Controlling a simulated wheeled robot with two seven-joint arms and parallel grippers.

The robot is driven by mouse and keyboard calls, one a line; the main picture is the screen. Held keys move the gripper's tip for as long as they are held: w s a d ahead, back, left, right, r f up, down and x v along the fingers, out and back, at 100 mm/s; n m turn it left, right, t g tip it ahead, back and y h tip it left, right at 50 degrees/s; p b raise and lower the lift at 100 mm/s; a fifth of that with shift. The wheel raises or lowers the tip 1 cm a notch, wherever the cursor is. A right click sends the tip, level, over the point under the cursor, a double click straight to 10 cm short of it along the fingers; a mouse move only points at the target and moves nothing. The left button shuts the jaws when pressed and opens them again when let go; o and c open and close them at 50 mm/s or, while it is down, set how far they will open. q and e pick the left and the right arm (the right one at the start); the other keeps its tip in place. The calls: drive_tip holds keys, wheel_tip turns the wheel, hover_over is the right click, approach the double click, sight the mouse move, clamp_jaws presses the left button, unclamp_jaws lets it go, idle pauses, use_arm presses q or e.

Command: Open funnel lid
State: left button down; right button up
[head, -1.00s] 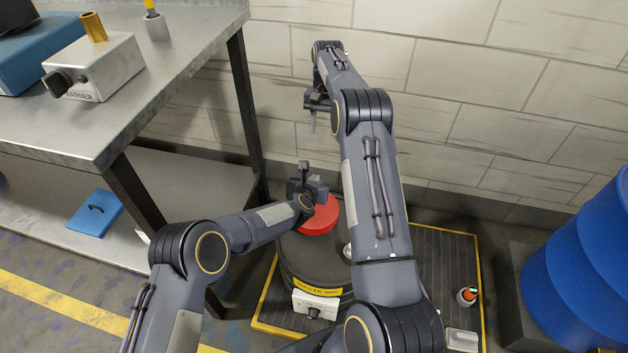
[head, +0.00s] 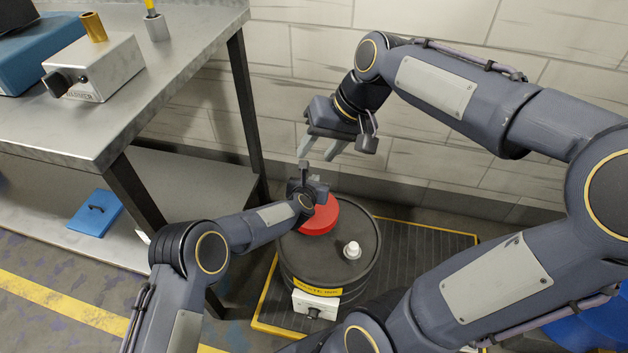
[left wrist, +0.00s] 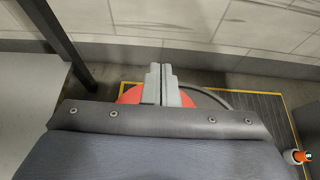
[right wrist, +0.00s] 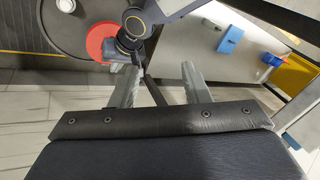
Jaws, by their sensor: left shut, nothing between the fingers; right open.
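The red round lid (head: 319,218) sits on top of the dark drum (head: 368,262), which has a yellow label on its front. My left gripper (head: 312,190) is at the lid's far edge and partly covers it. In the left wrist view its fingers (left wrist: 160,80) are pressed together with nothing between them, and red shows on both sides. I cannot tell whether they touch the lid. My right gripper (head: 319,152) is open and empty, above and beyond the lid near the wall. In the right wrist view, the red lid (right wrist: 98,42) lies beyond its spread fingers.
A white cap (head: 352,250) stands up from the drum top. The drum stands on a yellow-edged platform (head: 432,250). A metal workbench (head: 165,105) is at the left and a brick wall (head: 290,90) behind. A blue barrel is partly hidden at lower right.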

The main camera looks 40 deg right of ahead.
use_arm(q)
drive_tip(key=shift+w+d+r, duration=0.45)
drive_tip(key=shift+w+d, duration=0.2)
drive_tip(key=shift+d, duration=0.1)
use_arm(e)
drive_tip(key=s+a+f+n+t, duration=0.1)
drive_tip(key=s+a+f+n, duration=0.2)
drive_tip(key=s, duration=0.9)
drive_tip(key=a+f, duration=0.3)
drive_tip(key=a, duration=0.2)
drive_tip(key=shift+s+a+f+t, duration=0.15)
drive_tip(key=shift+a+f+t, duration=0.05)
drive_tip(key=shift+a+t, duration=0.1)
use_arm(q)
drive_tip(key=v, duration=0.8)
use_arm(e)
drive_tip(key=shift+r, duration=0.2)
